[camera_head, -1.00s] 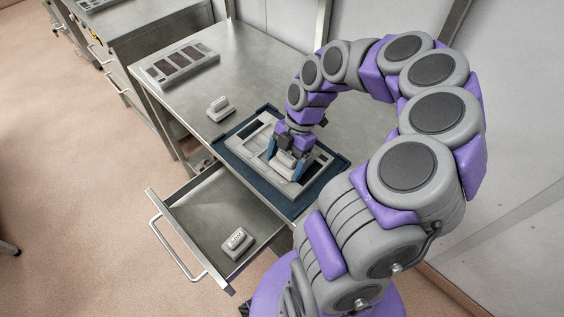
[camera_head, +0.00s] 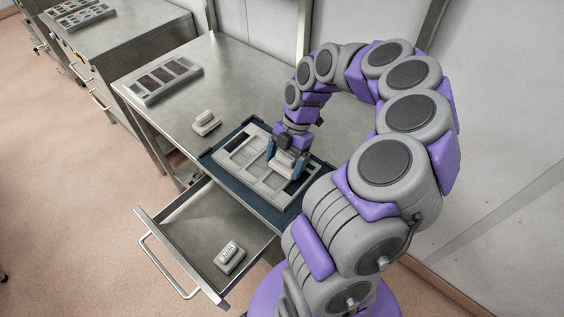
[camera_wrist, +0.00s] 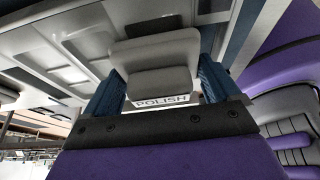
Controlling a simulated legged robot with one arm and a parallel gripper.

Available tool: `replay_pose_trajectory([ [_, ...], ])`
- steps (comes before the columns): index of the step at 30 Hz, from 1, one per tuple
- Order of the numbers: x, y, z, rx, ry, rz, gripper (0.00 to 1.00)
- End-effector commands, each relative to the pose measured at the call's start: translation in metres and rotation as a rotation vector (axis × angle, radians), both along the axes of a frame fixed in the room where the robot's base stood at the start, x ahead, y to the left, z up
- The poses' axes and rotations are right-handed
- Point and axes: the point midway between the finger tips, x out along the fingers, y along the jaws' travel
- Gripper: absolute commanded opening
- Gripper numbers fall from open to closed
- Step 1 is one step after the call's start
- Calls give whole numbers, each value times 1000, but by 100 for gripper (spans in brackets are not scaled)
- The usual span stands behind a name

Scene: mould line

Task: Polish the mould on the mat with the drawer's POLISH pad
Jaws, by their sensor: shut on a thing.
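My gripper (camera_head: 285,163) is shut on a grey pad over the mould on the mat. In the wrist view the pad (camera_wrist: 158,70) sits between the blue fingers and its label reads POLISH. The mould (camera_head: 241,159) is a light grey frame with several recessed cavities, lying on the dark blue mat (camera_head: 222,168). The pad is at the mould's right part; whether it touches the surface cannot be told. The drawer (camera_head: 190,232) is pulled open and holds another grey pad (camera_head: 230,257) with a label too small to read.
A third grey pad (camera_head: 206,122) lies on the steel table (camera_head: 215,75) left of the mat. A mould with dark cavities (camera_head: 163,78) lies at the table's far left. More moulds (camera_head: 82,14) lie on a farther cabinet. The drawer handle (camera_head: 165,268) juts out.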

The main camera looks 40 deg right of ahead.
Motion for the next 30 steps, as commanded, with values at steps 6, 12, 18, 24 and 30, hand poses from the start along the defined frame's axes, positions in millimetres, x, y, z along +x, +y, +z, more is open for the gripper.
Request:
replay_pose_trajectory([
  [6, 3, -9, 0, 0, -1, 0, 65],
  [12, 6, -22, -1, -1, -2, -3, 65],
  [18, 8, -27, -2, -1, 0, 0, 65],
  [24, 16, -24, -1, 1, 1, 1, 65],
  [30, 28, -22, 0, 0, 1, 0, 65],
])
